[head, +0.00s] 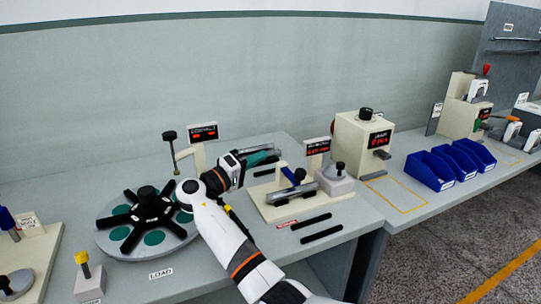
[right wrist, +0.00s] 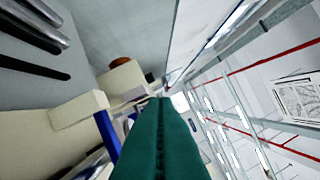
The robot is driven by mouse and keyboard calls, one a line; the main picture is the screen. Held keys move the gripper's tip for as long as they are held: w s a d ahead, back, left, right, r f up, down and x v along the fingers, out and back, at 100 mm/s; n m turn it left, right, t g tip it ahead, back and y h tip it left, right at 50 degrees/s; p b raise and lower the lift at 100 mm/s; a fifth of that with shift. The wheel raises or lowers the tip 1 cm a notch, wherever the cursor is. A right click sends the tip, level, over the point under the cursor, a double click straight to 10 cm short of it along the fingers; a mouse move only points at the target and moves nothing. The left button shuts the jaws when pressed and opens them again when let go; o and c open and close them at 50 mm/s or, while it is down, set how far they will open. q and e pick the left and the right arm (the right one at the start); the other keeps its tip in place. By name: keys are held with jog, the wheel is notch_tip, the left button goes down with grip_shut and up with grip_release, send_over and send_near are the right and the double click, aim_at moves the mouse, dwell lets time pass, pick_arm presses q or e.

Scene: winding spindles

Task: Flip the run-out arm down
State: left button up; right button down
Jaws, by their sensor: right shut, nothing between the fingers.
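The run-out station (head: 272,207) is a cream base on the bench with a small red-lit display (head: 318,148) behind it. A metal spindle (head: 292,192) lies across it. A blue arm (head: 288,174), which looks like the run-out arm, slants beside a cream post, raised above the spindle. My right gripper (head: 270,155) is shut and empty, its teal fingers just left of and above the blue arm. In the right wrist view the shut fingers (right wrist: 160,140) pass close beside a blue part (right wrist: 107,130); I cannot tell whether they touch. My left gripper is out of view.
A round turntable (head: 150,225) with a black spoked hub stands at the left. A cream box with display (head: 362,140) and blue bins (head: 445,165) are to the right. My right arm covers the bench's middle front.

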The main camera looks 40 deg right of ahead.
jog(key=shift+w+a+f, duration=0.15)
jog(key=shift+a+f, duration=0.05)
jog(key=shift+a, duration=0.55)
jog(key=shift+w+a+f, duration=0.15)
jog(key=shift+a+f, duration=0.05)
jog(key=shift+a, duration=0.5)
